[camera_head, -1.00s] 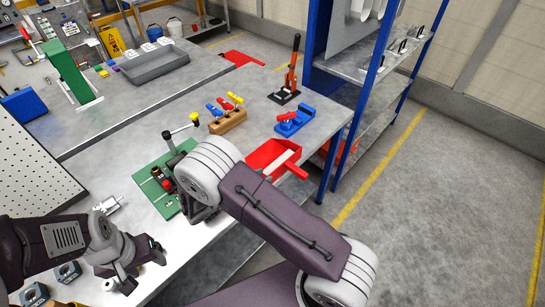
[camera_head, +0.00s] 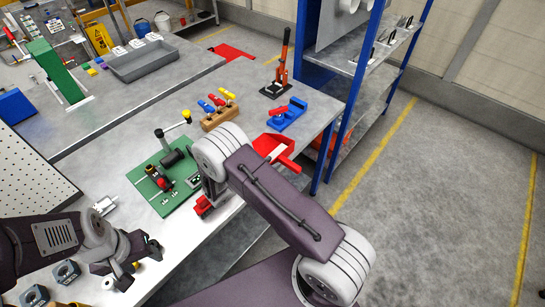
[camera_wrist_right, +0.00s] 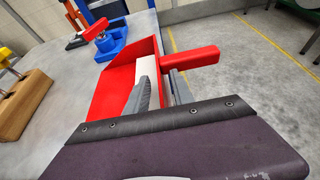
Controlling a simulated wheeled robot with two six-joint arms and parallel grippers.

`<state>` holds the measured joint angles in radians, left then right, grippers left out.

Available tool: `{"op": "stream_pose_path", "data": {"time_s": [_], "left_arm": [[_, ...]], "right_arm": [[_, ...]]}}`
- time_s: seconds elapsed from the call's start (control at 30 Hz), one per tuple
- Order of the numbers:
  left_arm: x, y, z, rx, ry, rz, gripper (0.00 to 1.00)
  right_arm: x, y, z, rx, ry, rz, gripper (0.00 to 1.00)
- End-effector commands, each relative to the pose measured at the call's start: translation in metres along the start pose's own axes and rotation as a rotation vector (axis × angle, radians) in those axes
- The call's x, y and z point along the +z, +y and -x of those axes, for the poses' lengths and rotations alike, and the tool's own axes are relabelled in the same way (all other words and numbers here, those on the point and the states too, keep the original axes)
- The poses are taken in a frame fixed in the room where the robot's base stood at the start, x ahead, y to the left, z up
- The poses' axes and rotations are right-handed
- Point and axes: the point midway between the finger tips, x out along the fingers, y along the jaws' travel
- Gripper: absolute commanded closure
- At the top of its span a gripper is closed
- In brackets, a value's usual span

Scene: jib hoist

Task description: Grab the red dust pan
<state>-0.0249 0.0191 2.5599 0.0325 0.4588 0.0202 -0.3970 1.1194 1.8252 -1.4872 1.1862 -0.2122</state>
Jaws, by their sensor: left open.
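The red dust pan (camera_head: 288,152) lies near the table's right edge, its handle pointing out toward the edge. The right wrist view shows its red tray (camera_wrist_right: 108,88), a pale strip inside and the red handle (camera_wrist_right: 192,58). My right gripper (camera_wrist_right: 160,90) is in front of the pan, with a gap between its grey fingers, which overlap the pan and the handle's base in view. Whether they touch it I cannot tell. My right wrist hides these fingers in the head view. My left gripper (camera_head: 137,265) is open and empty over the front left of the table.
A blue clamp (camera_head: 287,114) and a wooden block (camera_head: 219,117) with coloured handles stand behind the pan. A green board (camera_head: 160,185) with parts lies left of my right wrist. A blue-posted shelf (camera_head: 349,100) stands close on the right. Open floor lies beyond the table edge.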

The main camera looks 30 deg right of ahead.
Motion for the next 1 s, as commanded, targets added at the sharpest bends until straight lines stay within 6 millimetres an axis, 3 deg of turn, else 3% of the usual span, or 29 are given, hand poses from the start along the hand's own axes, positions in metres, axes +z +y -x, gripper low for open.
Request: {"op": "stream_pose_path", "data": {"time_s": [0.1, 0.2, 0.23, 1.0], "left_arm": [[0.0001, 0.0000, -0.0003, 0.000, 0.000, 0.000, 0.46], [0.0001, 0.0000, -0.0003, 0.000, 0.000, 0.000, 0.46], [0.0001, 0.0000, -0.0003, 0.000, 0.000, 0.000, 0.46], [0.0001, 0.0000, -0.0004, 0.000, 0.000, 0.000, 0.46]], "right_arm": [[-0.0002, 0.0002, 0.0004, 0.001, 0.000, 0.000, 0.71], [-0.0001, 0.0002, 0.0005, 0.000, 0.000, 0.000, 0.99], [-0.0001, 0.0002, 0.0005, 0.001, 0.000, 0.000, 1.00], [-0.0007, -0.0002, 0.0006, 0.000, 0.001, 0.001, 1.00]]}}
